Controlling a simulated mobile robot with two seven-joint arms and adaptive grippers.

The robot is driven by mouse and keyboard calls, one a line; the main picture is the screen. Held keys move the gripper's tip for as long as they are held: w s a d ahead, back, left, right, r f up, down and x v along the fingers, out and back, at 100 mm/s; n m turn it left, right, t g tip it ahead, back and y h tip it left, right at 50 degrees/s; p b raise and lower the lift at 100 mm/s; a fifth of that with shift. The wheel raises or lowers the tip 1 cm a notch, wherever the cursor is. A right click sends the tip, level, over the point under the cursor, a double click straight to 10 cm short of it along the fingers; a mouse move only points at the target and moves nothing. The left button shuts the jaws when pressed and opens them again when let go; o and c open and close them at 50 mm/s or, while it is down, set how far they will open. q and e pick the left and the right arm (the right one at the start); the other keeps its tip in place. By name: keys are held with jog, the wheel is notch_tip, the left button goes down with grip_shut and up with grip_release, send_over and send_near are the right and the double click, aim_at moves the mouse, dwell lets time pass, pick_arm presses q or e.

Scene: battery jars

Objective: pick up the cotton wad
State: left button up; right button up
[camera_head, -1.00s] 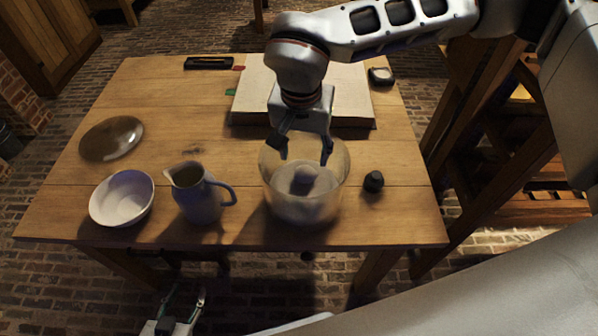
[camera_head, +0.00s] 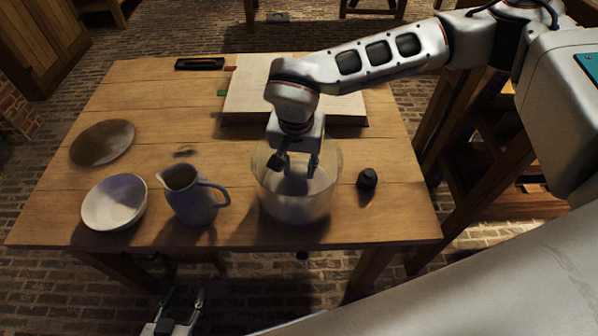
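A glass jar (camera_head: 295,212) stands near the front edge of the wooden table. A pale mass, which looks like the cotton wad (camera_head: 295,184), lies inside it, blurred by the glass and partly hidden by my fingers. My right gripper (camera_head: 294,166) points down into the jar's mouth. Its two fingers are apart, above or on either side of the wad; I cannot tell whether they touch it. My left gripper (camera_head: 183,301) is low in front of the table, open and empty.
A blue-grey jug (camera_head: 192,200) and a white bowl (camera_head: 114,202) stand left of the jar, with a dark plate (camera_head: 102,143) behind. A small black object (camera_head: 367,179) sits right of the jar. A large book (camera_head: 245,95) lies behind; a dark tray (camera_head: 200,64) is at the back.

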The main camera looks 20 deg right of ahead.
aim_at(299, 170)
jog(key=shift+r, duration=0.15)
notch_tip(299, 170, up, 20)
jog(key=shift+p, duration=0.4)
dwell(0.4)
jog(key=shift+c, duration=1.3)
